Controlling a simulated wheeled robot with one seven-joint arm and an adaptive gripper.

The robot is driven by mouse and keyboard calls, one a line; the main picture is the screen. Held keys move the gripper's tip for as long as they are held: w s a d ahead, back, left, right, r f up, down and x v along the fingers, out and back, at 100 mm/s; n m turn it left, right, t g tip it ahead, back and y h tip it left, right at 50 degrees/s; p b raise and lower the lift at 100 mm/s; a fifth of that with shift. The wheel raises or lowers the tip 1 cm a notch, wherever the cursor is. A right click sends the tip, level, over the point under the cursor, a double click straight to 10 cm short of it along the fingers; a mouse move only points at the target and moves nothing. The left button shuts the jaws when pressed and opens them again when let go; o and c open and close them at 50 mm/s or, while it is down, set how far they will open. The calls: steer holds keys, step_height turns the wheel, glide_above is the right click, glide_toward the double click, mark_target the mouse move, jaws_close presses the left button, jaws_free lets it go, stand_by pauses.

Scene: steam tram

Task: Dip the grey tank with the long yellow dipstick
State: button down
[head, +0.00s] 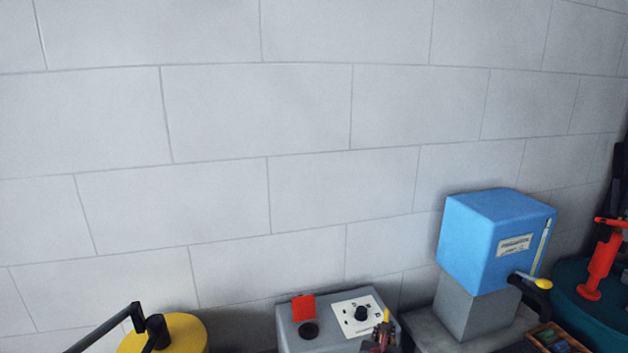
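I cannot make out a long yellow dipstick for sure. A small yellow-tipped piece (386,316) stands at the front of a grey box, its lower part cut off by the bottom edge. No grey tank shows clearly. The grey box (289,331) has a raised red flap (303,307), a round black part and a white panel with a black knob (361,313). A grey block (473,307) stands under a blue tank (483,228). I cannot tell whether either grey thing is the tank. My gripper is not in view.
The blue tank has a sight tube and a yellow-knobbed lever (543,284). A yellow drum (187,333) with black bars by it is at the bottom left. A red pump-like thing (603,262) stands on a teal drum (588,310) at right. A pale block wall (250,110) closes the back.

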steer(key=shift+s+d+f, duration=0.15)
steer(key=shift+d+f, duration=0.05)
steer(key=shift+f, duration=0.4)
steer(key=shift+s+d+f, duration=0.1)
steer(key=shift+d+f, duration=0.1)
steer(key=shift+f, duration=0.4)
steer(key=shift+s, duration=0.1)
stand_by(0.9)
